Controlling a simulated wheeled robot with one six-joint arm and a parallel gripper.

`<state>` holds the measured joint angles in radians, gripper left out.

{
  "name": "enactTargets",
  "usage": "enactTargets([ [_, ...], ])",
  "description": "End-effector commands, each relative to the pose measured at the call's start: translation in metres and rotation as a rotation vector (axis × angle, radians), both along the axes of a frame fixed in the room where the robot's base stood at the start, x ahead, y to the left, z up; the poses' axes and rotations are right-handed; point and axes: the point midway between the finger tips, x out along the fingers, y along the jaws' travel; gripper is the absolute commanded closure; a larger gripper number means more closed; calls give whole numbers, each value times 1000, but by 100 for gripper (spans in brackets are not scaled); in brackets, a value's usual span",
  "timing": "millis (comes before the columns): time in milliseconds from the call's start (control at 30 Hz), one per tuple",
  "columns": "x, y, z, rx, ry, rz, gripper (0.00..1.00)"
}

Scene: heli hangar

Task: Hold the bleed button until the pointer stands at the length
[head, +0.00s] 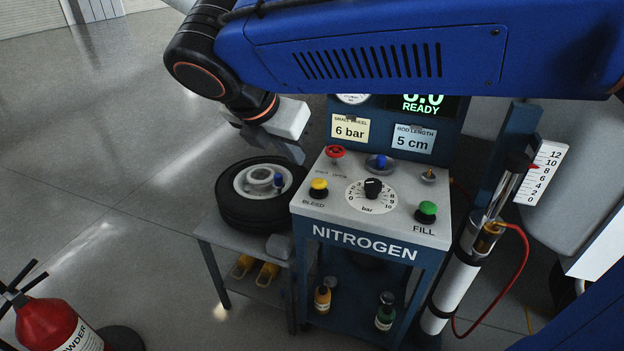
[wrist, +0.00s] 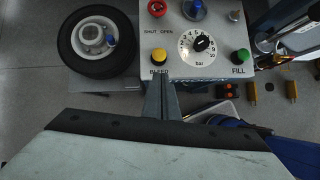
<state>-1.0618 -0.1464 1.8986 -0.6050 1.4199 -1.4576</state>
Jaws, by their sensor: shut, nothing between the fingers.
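The yellow bleed button (head: 318,188) stands on the left front of the nitrogen cart's top; it also shows in the wrist view (wrist: 158,54). My gripper (head: 297,156) is shut and empty, up and left of the button and apart from it in the head view. In the wrist view its fingertips (wrist: 160,80) overlap the BLEED label, just short of the button. The red pointer (head: 533,167) stands at roughly 8 to 9 on the white scale (head: 541,174); I cannot read it exactly. The rod length card (head: 413,141) says 5 cm.
The cart top also holds a red knob (head: 335,152), a blue knob (head: 381,163), a black dial (head: 372,188) and a green fill button (head: 427,212). A wheel (head: 238,213) lies left of the cart. My arm hides part of the display (head: 425,107).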

Motion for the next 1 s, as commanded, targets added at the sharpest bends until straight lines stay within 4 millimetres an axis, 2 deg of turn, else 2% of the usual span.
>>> enactTargets([
  [367, -1, 4, 1, -8, 0, 14, 100],
  [533, 3, 1, -5, -9, 0, 13, 100],
  [667, 10, -3, -18, -9, 1, 12, 100],
  [1000, 40, -20, -67, -10, 1, 10, 100],
])
